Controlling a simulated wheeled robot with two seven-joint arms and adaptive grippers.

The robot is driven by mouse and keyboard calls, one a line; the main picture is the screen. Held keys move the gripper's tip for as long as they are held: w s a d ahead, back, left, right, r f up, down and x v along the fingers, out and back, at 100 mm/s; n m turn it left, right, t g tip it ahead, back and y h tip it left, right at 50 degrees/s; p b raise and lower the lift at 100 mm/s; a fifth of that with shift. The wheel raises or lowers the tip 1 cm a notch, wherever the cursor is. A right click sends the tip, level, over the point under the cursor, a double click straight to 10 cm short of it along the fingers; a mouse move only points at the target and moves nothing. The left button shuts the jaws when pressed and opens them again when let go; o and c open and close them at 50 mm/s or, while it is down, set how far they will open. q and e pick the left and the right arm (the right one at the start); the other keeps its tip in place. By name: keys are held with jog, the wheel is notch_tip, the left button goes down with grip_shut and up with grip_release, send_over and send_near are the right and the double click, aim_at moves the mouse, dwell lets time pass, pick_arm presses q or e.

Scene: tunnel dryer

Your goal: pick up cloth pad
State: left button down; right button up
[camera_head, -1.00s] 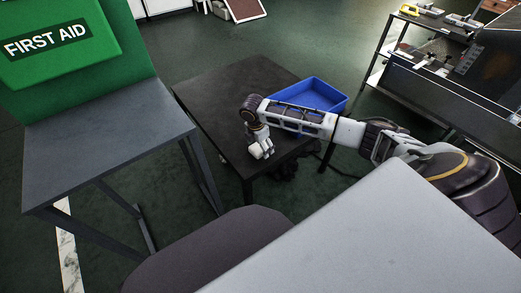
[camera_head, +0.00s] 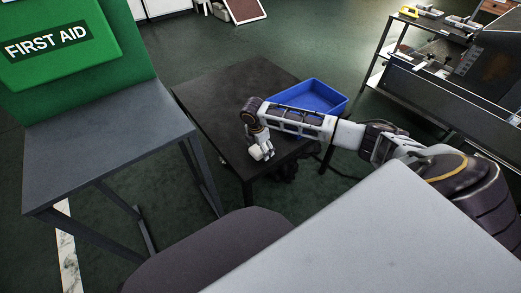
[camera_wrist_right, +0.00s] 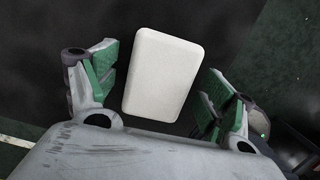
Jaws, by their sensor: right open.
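The cloth pad (camera_wrist_right: 162,72) is a white rounded rectangle lying on a dark surface in the right wrist view. My right gripper (camera_wrist_right: 160,84) is open, with its green-lined fingers on either side of the pad and a gap to each side. In the head view my right gripper (camera_head: 260,148) points down over the front part of the low black table (camera_head: 225,90). There the pad is hard to tell apart from the pale gripper. My left gripper is out of view.
A blue bin (camera_head: 335,88) stands on the black table behind my right forearm. A grey table (camera_head: 105,125) with a green first aid box (camera_head: 60,45) stands at left. A dark rounded seat (camera_head: 205,250) is in front. Metal machinery (camera_head: 450,85) is at right.

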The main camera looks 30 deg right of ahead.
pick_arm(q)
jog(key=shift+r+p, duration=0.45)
pick_arm(e)
jog(key=shift+f, duration=0.2)
dwell(0.4)
jog(key=shift+c, duration=0.5)
jog(key=c, duration=1)
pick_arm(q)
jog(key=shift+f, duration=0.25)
